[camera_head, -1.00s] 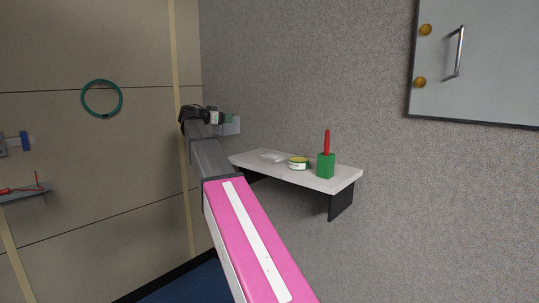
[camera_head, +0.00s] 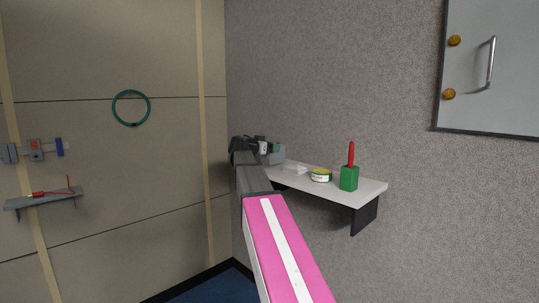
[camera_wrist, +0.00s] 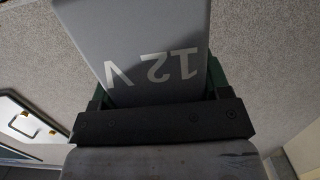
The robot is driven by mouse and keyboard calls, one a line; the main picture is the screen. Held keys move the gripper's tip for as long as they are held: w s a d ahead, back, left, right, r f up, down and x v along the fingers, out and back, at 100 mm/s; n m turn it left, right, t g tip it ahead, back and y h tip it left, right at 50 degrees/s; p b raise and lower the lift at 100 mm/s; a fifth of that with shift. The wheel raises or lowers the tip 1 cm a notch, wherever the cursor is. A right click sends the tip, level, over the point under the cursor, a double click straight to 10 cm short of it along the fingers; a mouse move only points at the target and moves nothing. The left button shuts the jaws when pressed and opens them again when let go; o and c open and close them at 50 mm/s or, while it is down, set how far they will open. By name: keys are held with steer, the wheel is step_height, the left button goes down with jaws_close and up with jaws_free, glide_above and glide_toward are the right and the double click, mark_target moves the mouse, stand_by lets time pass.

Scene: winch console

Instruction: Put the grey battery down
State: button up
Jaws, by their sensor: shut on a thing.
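The grey battery (camera_wrist: 150,35) fills the upper middle of the wrist view, with "12 V" on its face. My gripper (camera_wrist: 155,95) is shut on it, with green finger parts at its two sides. In the head view the battery (camera_head: 277,154) shows as a small grey block at the end of my arm, partly hidden by my gripper (camera_head: 264,149). It appears over or beside the far left end of the white wall shelf (camera_head: 372,188); I cannot tell whether it touches the shelf.
On the shelf are a small white item (camera_head: 294,169), a round yellow-green tin (camera_head: 321,175) and a green block (camera_head: 349,179) with a red rod upright in it. A grey cabinet door (camera_head: 478,65) is at upper right. A teal ring (camera_head: 131,107) hangs on the left wall, above a small shelf (camera_head: 45,197).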

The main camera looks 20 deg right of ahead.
steer(key=shift+f, duration=1.3)
steer(key=shift+f, duration=0.1)
steer(key=o, duration=1.5)
steer(key=v, duration=1.2)
